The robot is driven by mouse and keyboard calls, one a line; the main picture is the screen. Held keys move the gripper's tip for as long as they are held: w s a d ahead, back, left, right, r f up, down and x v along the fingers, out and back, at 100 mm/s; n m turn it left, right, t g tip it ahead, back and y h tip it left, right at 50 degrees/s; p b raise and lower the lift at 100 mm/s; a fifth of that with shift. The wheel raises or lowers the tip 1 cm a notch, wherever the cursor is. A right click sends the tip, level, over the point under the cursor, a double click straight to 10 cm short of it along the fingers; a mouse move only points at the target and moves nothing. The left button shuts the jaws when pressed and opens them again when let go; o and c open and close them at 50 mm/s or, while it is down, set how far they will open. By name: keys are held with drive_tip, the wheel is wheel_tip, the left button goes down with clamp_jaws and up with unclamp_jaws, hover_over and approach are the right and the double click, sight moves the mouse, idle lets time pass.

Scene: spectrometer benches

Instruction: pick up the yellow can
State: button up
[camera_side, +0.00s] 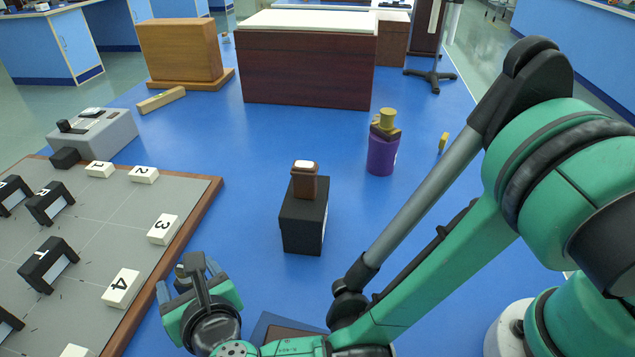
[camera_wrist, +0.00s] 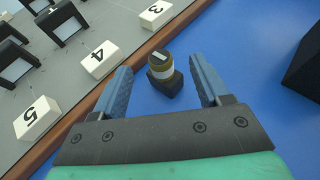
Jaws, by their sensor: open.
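My gripper (camera_side: 187,272) is low at the board's right edge, its two blue fingers open and apart. In the wrist view, a small olive-yellow can (camera_wrist: 162,66) with a pale band stands on a small black block (camera_wrist: 168,84), between the open fingers and touching neither, as far as I can tell. In the side view the can (camera_side: 181,272) is mostly hidden by my gripper. Another yellow piece (camera_side: 387,119) sits on top of a purple cylinder (camera_side: 382,157), far to the right of my gripper.
A grey board (camera_side: 110,240) with a wooden rim, white number tiles and black blocks lies left. A black box (camera_side: 304,226) with a brown piece on top stands right of my gripper. A grey device, a small yellow piece (camera_side: 443,141) and wooden boxes are farther back. Blue floor between is clear.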

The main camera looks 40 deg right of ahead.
drive_tip(key=shift+w+f, duration=0.25)
drive_tip(key=shift+f, duration=0.05)
drive_tip(key=shift+x, duration=2.55)
clamp_jaws()
